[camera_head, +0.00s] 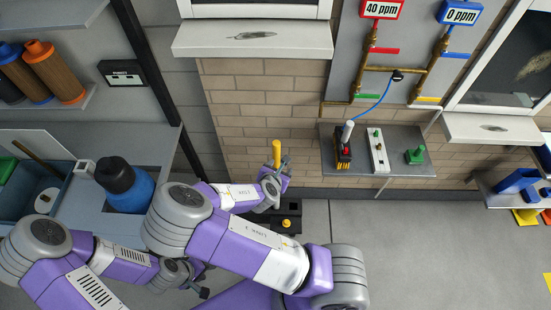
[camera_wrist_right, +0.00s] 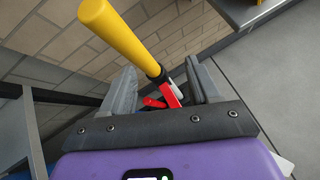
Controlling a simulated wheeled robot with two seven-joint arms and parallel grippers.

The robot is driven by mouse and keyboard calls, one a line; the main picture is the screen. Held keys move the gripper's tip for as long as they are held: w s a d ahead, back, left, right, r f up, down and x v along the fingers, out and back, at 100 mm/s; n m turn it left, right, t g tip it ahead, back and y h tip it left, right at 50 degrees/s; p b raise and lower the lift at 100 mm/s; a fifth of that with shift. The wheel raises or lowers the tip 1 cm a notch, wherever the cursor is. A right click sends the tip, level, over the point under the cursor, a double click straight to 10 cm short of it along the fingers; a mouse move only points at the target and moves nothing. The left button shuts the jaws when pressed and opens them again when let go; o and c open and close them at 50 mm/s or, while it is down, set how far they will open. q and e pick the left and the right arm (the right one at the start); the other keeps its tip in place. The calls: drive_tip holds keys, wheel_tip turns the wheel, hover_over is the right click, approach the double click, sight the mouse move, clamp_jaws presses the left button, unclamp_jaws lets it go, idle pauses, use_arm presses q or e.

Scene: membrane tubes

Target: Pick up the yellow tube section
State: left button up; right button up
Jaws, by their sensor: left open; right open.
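The yellow tube section (camera_head: 277,153) stands roughly upright near the brick wall in the head view. In the right wrist view the yellow tube (camera_wrist_right: 122,38) is close up and tilted, its narrow end by a red part (camera_wrist_right: 168,97) between the fingers. My right gripper (camera_head: 272,184) is at the tube's lower end; in the wrist view its grey fingers (camera_wrist_right: 163,85) are open on either side of that end. I cannot tell whether they touch it. My left gripper (camera_head: 192,281) is open, low in the head view, away from the tube and partly hidden by my arm links.
A black box (camera_head: 289,210) with a yellow knob is just below my right gripper. A grey wall shelf (camera_head: 337,160) with several coloured fittings is to the right. A blue bottle (camera_head: 130,192) and a bin stand left. Open floor (camera_head: 400,250) is at right.

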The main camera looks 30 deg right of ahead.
sight(276, 150)
drive_tip(key=w+r+n, duration=0.1)
drive_tip(key=w+r+n+t, duration=0.1)
drive_tip(key=r, duration=0.1)
drive_tip(key=w+r, duration=0.1)
drive_tip(key=r, duration=0.1)
drive_tip(key=shift+a+n+t+h, duration=0.3)
drive_tip(key=shift+n+t, duration=0.1)
drive_tip(key=b+x, duration=0.1)
drive_tip(key=x, duration=0.6)
drive_tip(key=shift+w, duration=0.2)
clamp_jaws()
